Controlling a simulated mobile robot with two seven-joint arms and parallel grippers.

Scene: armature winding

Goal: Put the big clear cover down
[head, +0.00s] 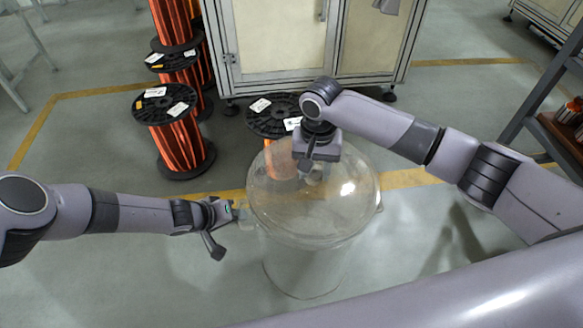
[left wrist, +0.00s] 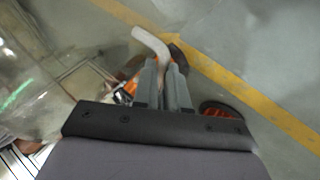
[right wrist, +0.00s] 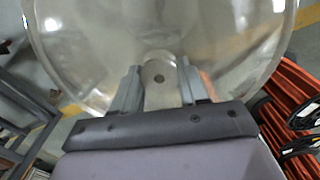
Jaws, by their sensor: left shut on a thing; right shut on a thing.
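The big clear cover (head: 275,195) is a transparent dome with a wide rounded top, in the middle of the head view. Its narrower clear lower part (head: 305,270) shows below the dome over the floor. My left gripper (head: 238,212) is at the cover's left side; in the left wrist view its fingers (left wrist: 168,80) are closed on a pale curved handle (left wrist: 152,42). My right gripper (head: 312,172) reaches the top of the dome; in the right wrist view its fingers (right wrist: 158,88) are shut on a light tab (right wrist: 158,70). I cannot tell whether the cover touches the floor.
Spools of orange wire (head: 180,145) stand at the back left, and another spool (head: 270,118) stands just behind the cover. A cabinet (head: 275,45) stands behind them. A rack (head: 545,95) is at the right. Floor (head: 130,270) in front left is clear.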

